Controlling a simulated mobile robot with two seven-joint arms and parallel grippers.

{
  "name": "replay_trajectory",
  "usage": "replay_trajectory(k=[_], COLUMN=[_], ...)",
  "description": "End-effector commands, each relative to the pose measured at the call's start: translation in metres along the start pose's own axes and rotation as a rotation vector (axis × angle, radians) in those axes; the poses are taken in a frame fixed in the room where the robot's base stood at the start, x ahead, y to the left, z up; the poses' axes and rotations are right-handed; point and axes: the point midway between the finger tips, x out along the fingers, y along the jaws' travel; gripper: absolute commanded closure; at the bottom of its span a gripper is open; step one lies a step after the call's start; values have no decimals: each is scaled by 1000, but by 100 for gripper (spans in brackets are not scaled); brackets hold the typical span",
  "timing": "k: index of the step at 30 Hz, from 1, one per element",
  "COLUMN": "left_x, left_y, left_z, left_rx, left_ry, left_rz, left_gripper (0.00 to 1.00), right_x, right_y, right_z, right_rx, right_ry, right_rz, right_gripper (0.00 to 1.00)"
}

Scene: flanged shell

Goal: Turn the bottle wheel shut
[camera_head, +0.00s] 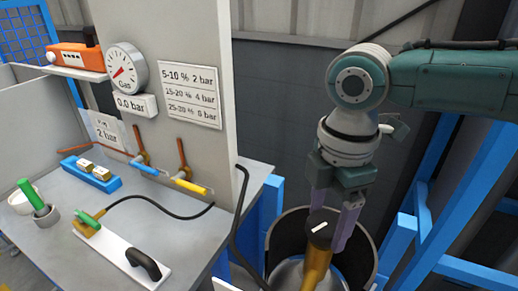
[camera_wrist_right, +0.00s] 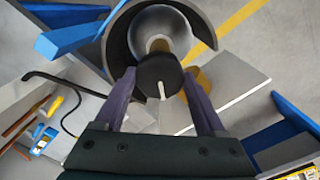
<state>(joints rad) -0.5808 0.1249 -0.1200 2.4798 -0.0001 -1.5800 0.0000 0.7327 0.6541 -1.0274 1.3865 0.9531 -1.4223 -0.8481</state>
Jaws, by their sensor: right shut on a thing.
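The bottle wheel (camera_head: 321,224) is a black round knob with a white mark, on a brass valve (camera_head: 316,265) atop the grey gas bottle (camera_head: 287,274). The bottle stands inside a dark, open round shell (camera_head: 284,236). My right gripper (camera_head: 332,214) reaches down from above, with its two purple fingers on opposite sides of the wheel, shut on it. In the right wrist view the wheel (camera_wrist_right: 157,74) sits between the fingertips, its white mark pointing toward the palm. My left gripper is in neither view.
A grey bench (camera_head: 190,236) at left holds a torch on a white plate (camera_head: 120,260) and a green-handled tool (camera_head: 35,197). A gauge (camera_head: 126,69) stands above a 0.0 bar display (camera_head: 135,106). A black hose (camera_head: 236,225) hangs near the shell. Blue frame bars (camera_head: 455,215) stand at right.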

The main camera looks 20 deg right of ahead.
Motion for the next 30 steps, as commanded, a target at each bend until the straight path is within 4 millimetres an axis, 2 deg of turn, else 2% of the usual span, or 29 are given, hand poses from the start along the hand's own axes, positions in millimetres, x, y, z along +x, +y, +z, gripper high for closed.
replay_trajectory(k=[1,9,30], left_x=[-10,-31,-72], left_y=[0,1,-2], left_z=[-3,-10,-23], left_rx=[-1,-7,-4], left_ry=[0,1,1], left_rz=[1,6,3], left_gripper=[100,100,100], right_x=[-6,-5,-3], right_y=[-1,-1,-1], right_z=[-1,-2,-2], right_rx=[43,300,966], right_ry=[2,3,3], right_rz=[-5,-5,-6], right_gripper=[83,83,83])
